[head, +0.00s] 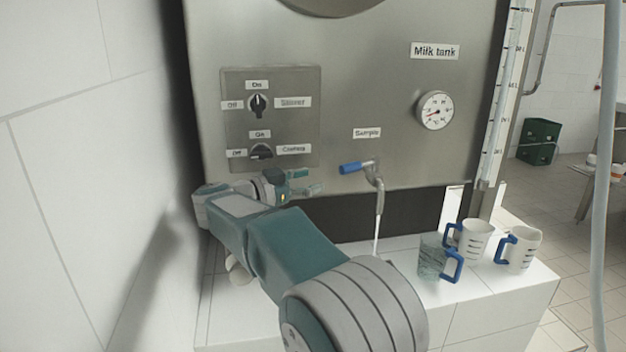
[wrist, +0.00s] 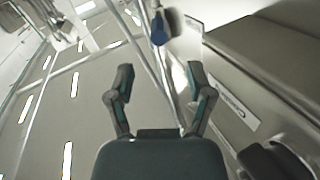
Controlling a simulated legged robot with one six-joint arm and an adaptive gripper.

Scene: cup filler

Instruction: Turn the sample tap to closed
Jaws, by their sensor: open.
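The sample tap, with a blue lever (head: 352,168) and a metal spout (head: 380,198), sticks out from the tank front below the "Sample" label. The lever points left, and a thin white stream (head: 377,235) runs down from the spout. My gripper (head: 308,182) is open and empty, left of the lever and slightly lower, apart from it. In the wrist view, the blue lever (wrist: 158,30) lies beyond the two spread fingers of my gripper (wrist: 158,80), near the middle between them. The stream's lower end is hidden behind my arm.
Stirrer and cooling knobs sit on a panel (head: 297,125) above my gripper. A glass jug (head: 431,258) and white measuring cups (head: 474,240) with blue handles stand on the tiled ledge (head: 500,285) to the right. A white wall is close on the left.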

